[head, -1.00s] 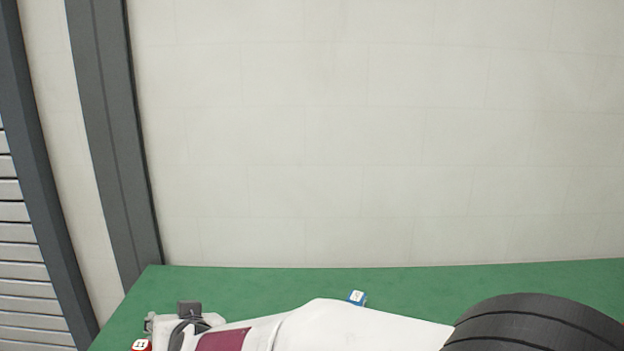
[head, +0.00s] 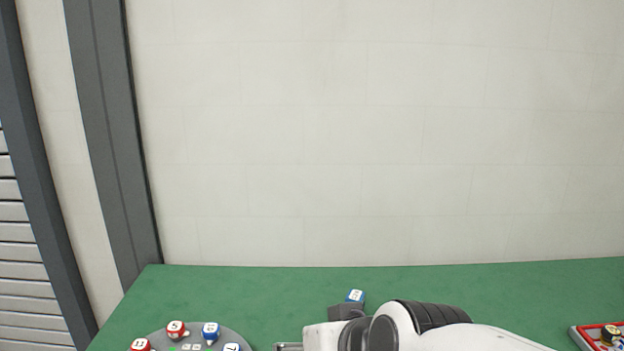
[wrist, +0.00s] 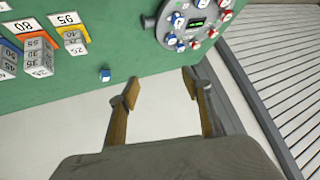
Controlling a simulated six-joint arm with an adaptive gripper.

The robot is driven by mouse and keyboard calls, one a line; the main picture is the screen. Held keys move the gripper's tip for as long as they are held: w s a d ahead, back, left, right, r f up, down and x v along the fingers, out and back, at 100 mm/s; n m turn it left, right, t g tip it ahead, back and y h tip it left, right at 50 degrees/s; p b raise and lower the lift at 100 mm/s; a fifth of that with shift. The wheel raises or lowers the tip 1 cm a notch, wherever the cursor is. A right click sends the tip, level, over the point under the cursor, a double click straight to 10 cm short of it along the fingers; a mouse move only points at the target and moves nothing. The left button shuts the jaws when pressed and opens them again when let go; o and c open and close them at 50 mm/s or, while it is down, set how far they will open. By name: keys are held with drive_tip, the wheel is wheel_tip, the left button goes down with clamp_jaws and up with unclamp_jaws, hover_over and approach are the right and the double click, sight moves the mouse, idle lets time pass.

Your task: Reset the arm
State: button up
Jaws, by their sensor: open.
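My gripper (wrist: 162,88) shows in the wrist view with its two fingers spread apart and nothing between them. It is above the edge of the green work surface (wrist: 130,55), with pale floor or wall behind the fingers. In the head view my white arm reaches in from the lower right, and the fingers do not show there.
A grey round plate (head: 239,339) with red and blue knobs is at the lower left in the head view. A small blue block (head: 355,296) stands behind my arm. A red-rimmed tray (head: 583,338) is at the right edge.

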drive_tip(key=s+d+f+m+g+h, duration=0.1)
drive_tip(key=s+d+f+h, duration=0.1)
drive_tip(key=s+d, duration=0.6)
drive_tip(key=s+d+f+m+g+h, duration=0.1)
drive_tip(key=s+d+f+h, duration=0.1)
drive_tip(key=s+d, duration=0.6)
drive_tip(key=shift+d+f+m+h, duration=0.4)
drive_tip(key=shift+d, duration=0.45)
drive_tip(key=shift+s+a, duration=0.1)
drive_tip(key=shift+a, duration=0.05)
idle(1.9)
